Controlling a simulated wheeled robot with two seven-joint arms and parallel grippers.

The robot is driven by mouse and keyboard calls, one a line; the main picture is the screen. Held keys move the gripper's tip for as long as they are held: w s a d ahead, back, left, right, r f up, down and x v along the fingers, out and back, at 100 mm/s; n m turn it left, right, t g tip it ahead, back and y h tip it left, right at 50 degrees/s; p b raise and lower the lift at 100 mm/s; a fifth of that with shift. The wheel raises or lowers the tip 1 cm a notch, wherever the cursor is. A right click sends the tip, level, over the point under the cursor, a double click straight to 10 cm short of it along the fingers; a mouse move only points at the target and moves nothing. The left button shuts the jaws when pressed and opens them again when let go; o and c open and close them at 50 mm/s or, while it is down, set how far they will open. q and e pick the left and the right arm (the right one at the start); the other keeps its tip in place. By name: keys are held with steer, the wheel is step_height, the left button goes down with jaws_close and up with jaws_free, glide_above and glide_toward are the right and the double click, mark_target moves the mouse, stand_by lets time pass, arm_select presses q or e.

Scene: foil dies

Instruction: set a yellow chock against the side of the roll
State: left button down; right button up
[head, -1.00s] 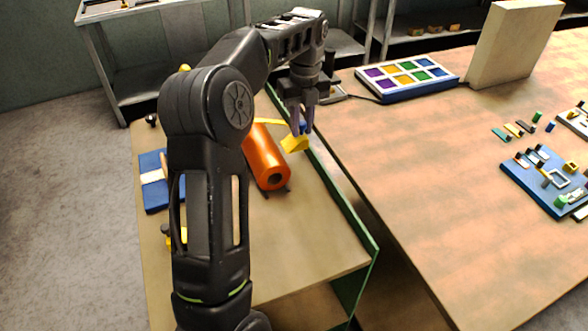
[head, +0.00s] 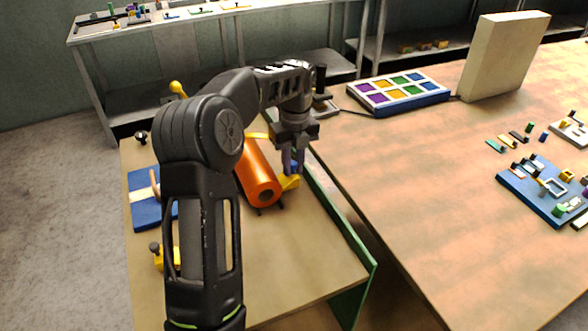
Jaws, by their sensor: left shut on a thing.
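The orange roll (head: 261,182) lies on the small tan table, its near end with a dark core facing me. My left gripper (head: 292,172) points down at the roll's right side. It is shut on a yellow chock (head: 289,183), which is low beside the roll near its front end. I cannot tell whether the chock touches the roll or the table. Part of the chock is hidden by the fingers. Another yellow piece (head: 167,259) with a dark knob is on the table at left, partly behind my arm. My right gripper is not in view.
A green board (head: 336,220) edges the table's right side, close to the gripper. A blue block with a pale band (head: 143,196) lies at left. The large wooden table (head: 420,200) at right holds a colour-grid tray (head: 398,92) and a blue board (head: 535,190). The tan table's front is clear.

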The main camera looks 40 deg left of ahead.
arm_select(q)
steer(key=shift+f, duration=0.95)
steer(key=shift+f, duration=0.1)
steer(key=c, duration=1.3)
jaws_free()
steer(key=shift+w, duration=0.1)
